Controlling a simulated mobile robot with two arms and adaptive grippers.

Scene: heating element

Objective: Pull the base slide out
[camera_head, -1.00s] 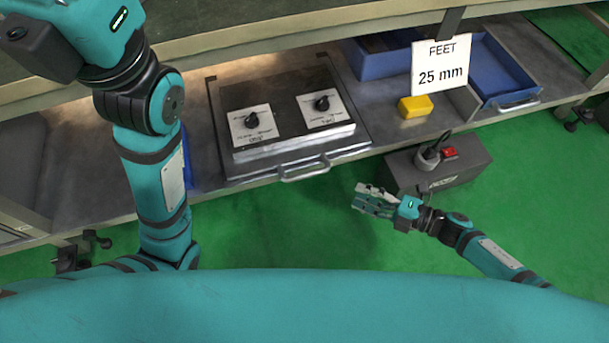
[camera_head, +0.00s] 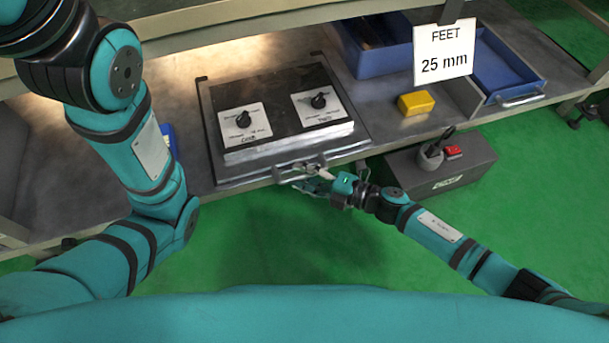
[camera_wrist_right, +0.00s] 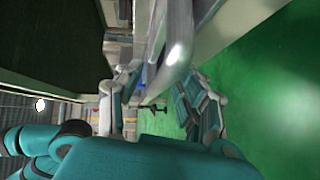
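The base slide (camera_head: 235,181) is a flat metal plate on the lower shelf, under a dark heating unit (camera_head: 275,105) with two knobs on white labels. It has a bar handle (camera_head: 283,172) on its front edge. My right gripper (camera_head: 311,178) is at this handle, with its fingers spread. In the right wrist view the handle bar (camera_wrist_right: 178,62) lies between the two open fingers, and I cannot tell whether they touch it. My left arm comes in at the left, but its gripper is out of view.
A yellow block (camera_head: 416,103) and blue bins (camera_head: 505,68) are on the shelf to the right, by a "FEET 25 mm" sign (camera_head: 443,54). A dark grey box (camera_head: 440,167) with a red switch stands at the right. The green floor in front is clear.

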